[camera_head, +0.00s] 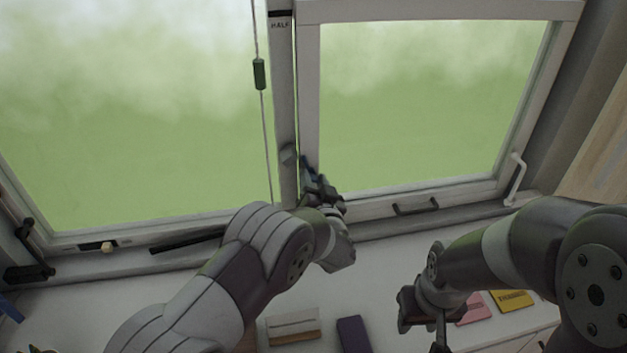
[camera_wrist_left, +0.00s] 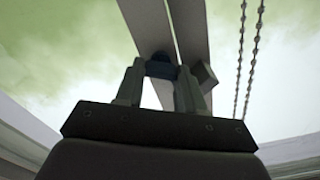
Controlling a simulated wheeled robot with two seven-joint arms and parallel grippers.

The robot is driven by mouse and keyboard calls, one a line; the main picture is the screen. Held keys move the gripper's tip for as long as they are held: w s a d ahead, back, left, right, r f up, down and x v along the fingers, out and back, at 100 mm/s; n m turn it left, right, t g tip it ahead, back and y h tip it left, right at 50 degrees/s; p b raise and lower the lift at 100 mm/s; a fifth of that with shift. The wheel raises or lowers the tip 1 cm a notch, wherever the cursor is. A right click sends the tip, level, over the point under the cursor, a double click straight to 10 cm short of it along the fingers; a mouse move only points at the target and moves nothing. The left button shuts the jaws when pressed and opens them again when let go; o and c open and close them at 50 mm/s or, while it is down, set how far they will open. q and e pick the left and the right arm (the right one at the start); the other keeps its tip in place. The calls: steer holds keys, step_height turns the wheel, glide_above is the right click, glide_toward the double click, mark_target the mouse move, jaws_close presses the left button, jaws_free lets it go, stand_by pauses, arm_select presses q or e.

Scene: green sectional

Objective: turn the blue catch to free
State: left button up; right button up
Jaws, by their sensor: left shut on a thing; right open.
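The blue catch (camera_wrist_left: 161,70) sits on the window's middle post, where the two frames meet. In the left wrist view it lies between the fingers of my left gripper (camera_wrist_left: 160,84), which is shut on it. In the head view the catch (camera_head: 309,172) is a small dark blue patch, mostly hidden by my left gripper (camera_head: 312,178). Which way the catch points cannot be made out. A grey block (camera_head: 289,154) is on the post just left of it. My right gripper (camera_head: 424,318) is open and empty above the sill's front part.
A bead chain with a dark green weight (camera_head: 259,74) hangs left of the post. A white handle (camera_head: 515,179) and a dark pull (camera_head: 416,206) are on the right frame. Cards, a dark purple block (camera_head: 353,335) and a yellow block (camera_head: 511,300) lie on the white sill.

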arm_select(q)
steer(key=m+p, duration=0.1)
steer(key=m, duration=0.5)
steer(key=shift+d, duration=0.1)
steer(key=m+p, duration=0.1)
steer(key=m, duration=0.5)
steer(key=shift+f+p, duration=0.2)
steer(key=shift+p, duration=0.2)
steer(key=shift+m, duration=0.4)
steer(key=o, duration=1)
steer(key=shift+o, duration=0.2)
steer(key=shift+s+d, duration=0.1)
steer(key=shift+s, duration=0.15)
steer(key=s+d+b, duration=0.2)
steer(key=s+b, duration=0.2)
steer(key=s, duration=0.8)
steer(key=shift+d, duration=0.15)
